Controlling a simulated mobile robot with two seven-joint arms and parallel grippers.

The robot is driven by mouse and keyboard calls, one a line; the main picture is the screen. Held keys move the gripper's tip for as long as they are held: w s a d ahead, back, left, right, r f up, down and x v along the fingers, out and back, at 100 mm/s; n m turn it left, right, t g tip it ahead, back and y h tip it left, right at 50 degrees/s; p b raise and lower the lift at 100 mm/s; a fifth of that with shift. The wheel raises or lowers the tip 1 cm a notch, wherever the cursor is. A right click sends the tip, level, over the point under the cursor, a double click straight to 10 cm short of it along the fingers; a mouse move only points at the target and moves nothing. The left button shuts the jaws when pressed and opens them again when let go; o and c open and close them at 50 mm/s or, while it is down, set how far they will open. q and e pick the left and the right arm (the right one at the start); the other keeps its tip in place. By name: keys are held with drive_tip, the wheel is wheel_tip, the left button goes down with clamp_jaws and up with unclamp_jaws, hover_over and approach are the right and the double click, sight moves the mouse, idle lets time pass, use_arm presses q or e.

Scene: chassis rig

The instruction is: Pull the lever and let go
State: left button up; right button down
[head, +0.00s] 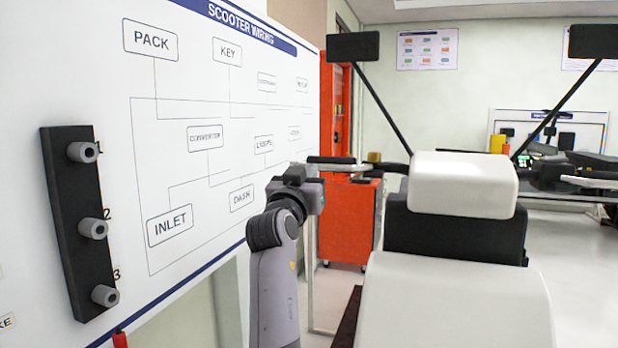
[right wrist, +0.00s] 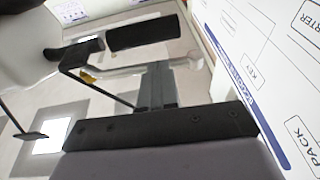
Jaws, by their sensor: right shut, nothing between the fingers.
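The scooter's pale brake lever (right wrist: 125,70) runs below the black handlebar grip (right wrist: 143,33) in the right wrist view, with its rounded end toward the right. My right gripper (right wrist: 157,68) is shut and empty, its fingertips overlapping the lever in the picture. I cannot tell whether they touch it. In the head view my right gripper (head: 314,186) is beside the left end of the grip (head: 331,160), seen from behind, and its fingertips are hidden. My left gripper is not in view.
The white scooter body (head: 455,305) stands close on the right, with a mirror (head: 353,46) on a thin stalk. A wiring board (head: 225,130) with a black three-peg rack (head: 72,210) borders the left. A red cabinet (head: 352,220) stands behind. Open floor lies at the far right.

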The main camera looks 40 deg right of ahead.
drive_tip(key=w+d+m+g+h+b, duration=0.1)
drive_tip(key=g+b, duration=0.1)
drive_tip(key=w+d+m+g+b, duration=0.1)
drive_tip(key=g+b, duration=0.1)
drive_tip(key=b, duration=0.1)
drive_tip(key=shift+w+h, duration=0.2)
drive_tip(key=shift+h, duration=0.2)
drive_tip(key=shift+w+d, duration=0.3)
drive_tip(key=shift+r, duration=0.15)
drive_tip(key=shift+s+r, duration=0.1)
drive_tip(key=shift+r, duration=0.05)
idle(0.8)
